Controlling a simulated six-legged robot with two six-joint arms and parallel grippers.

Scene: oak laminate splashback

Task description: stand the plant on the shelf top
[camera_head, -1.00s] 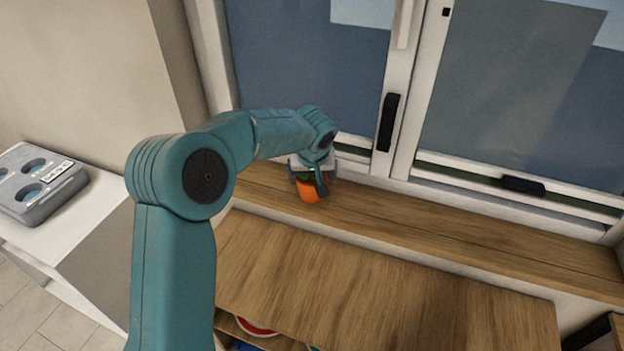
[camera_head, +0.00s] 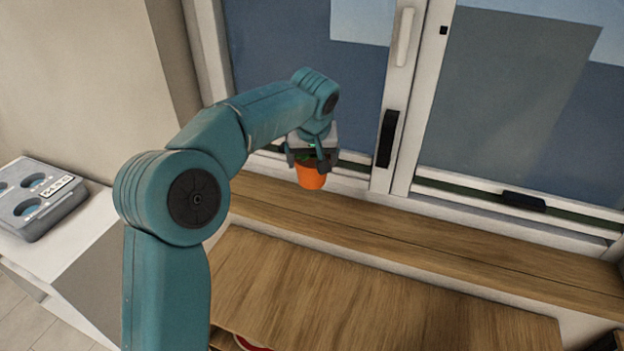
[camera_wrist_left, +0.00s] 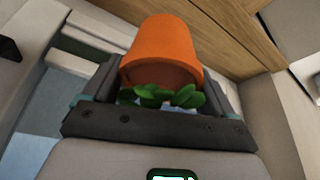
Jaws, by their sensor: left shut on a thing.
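The plant is an orange pot (camera_head: 310,175) with green leaves. My left gripper (camera_head: 312,160) is shut on it and holds it upright in front of the window, above the wooden window sill. In the left wrist view the orange pot (camera_wrist_left: 162,48) sits between the two dark fingers, with its green leaves (camera_wrist_left: 165,96) towards the gripper's palm. The shelf top (camera_head: 360,300) is a bare wooden board in front of and below the sill. My right gripper does not show.
The wooden window sill (camera_head: 420,240) runs behind the shelf top and is clear. The window frame (camera_head: 405,130) with a black handle (camera_head: 388,138) stands close behind the plant. A grey device (camera_head: 38,200) sits on a white surface at the left.

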